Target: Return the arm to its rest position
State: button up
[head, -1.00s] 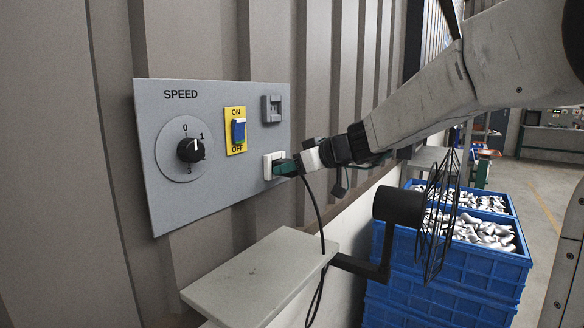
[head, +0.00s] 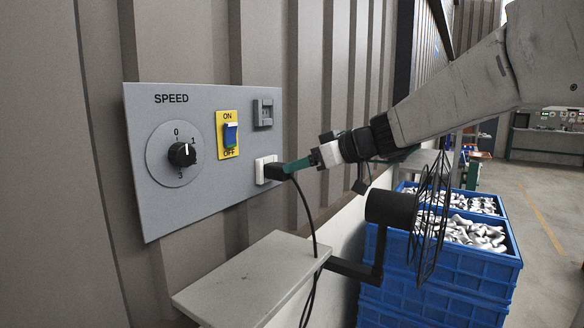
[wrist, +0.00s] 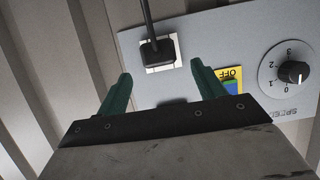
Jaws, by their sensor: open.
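My gripper (head: 299,165) has green fingers and is open just off the wall panel (head: 145,215). In the wrist view the two fingers of my gripper (wrist: 158,88) stand apart with nothing between them. A black plug (head: 277,172) sits in the white socket (head: 261,170) at the panel's lower right, its cable hanging down. In the wrist view the plug (wrist: 156,50) lies beyond the fingertips. My arm reaches in from the upper right.
The panel also has a speed knob (head: 182,154), a blue switch (head: 230,134) on a yellow plate, and a grey fitting (head: 263,113). Below are a shelf (head: 245,280) and a black caged fan (head: 430,220). Blue crates (head: 470,265) of metal parts stand at right. Open floor lies beyond.

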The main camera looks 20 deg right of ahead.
jog(key=shift+s+d+r, duration=0.15)
jog(key=shift+s+d, duration=0.05)
jog(key=shift+s, duration=0.05)
dwell(0.3)
jog(key=s+a+f+m+g+h, duration=0.25)
jog(key=s+f+m+g, duration=0.4)
jog(key=s+f, duration=0.65)
jog(key=s+d+f+g+h, duration=0.1)
jog(key=s+f+h, duration=0.1)
jog(key=s, duration=0.8)
jog(key=s+f+g+h, duration=0.1)
jog(key=s+g+h, duration=0.1)
jog(key=s, duration=0.7)
jog(key=shift+s+d+f+m+h, duration=0.35)
jog(key=shift+s+h, duration=0.05)
jog(key=shift+h, duration=0.35)
